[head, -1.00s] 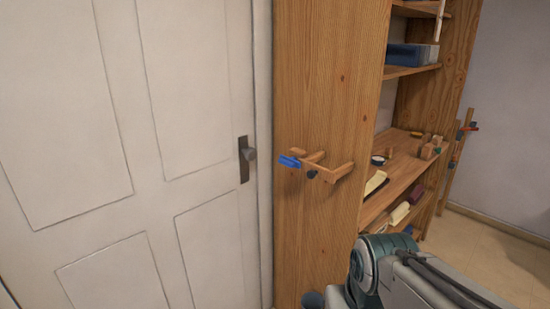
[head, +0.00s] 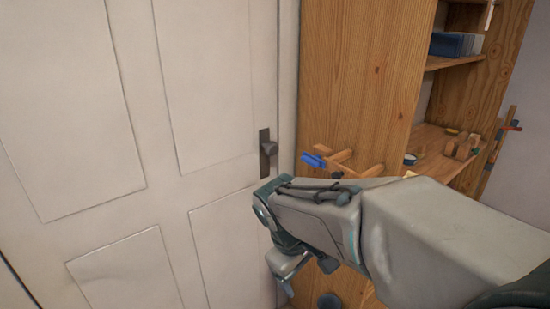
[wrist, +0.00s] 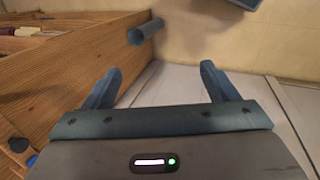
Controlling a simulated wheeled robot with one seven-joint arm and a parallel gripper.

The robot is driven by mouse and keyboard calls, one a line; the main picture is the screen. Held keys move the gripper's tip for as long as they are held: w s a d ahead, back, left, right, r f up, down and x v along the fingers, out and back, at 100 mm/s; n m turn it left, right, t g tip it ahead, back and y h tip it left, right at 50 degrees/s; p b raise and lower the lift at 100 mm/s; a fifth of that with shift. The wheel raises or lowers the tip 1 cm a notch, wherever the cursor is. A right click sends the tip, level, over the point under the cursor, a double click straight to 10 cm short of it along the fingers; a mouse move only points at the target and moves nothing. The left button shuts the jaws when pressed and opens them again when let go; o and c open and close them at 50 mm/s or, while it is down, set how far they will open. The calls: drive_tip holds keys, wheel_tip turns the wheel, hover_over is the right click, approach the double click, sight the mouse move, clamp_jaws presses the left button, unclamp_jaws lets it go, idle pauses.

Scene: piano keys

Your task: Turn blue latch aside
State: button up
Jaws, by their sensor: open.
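The blue latch (head: 313,160) is the blue end of a wooden piece on the face of the wooden cabinet side (head: 350,70). A wooden bracket (head: 345,168) stands beside it, partly hidden by my arm. My gripper (wrist: 161,68) is open and empty in the wrist view, its two fingers wide apart. In the head view my gripper (head: 287,275) hangs below and left of the latch, apart from it, its fingers mostly hidden. A small blue patch (wrist: 32,160) shows at the lower left of the wrist view; I cannot tell whether it is the latch.
A white panelled door (head: 100,180) with a dark handle plate (head: 265,155) stands left of the cabinet. A grey cylinder (wrist: 143,33) juts from the cabinet wood, beyond the fingers. Shelves at the right hold a blue box (head: 455,44) and small wooden pieces (head: 460,147).

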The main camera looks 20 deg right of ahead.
drive_tip(key=w+d+n+h, duration=0.3)
drive_tip(key=w+n+h, duration=0.1)
drive_tip(key=w, duration=0.2)
drive_tip(key=n+t+h, duration=0.5)
drive_tip(key=n+h, duration=0.5)
drive_tip(key=n, duration=0.3)
approach(307, 161)
drive_tip(key=p+x, duration=0.2)
drive_tip(key=x, duration=0.6)
drive_tip(key=shift+d, duration=0.25)
drive_tip(key=c, duration=1)
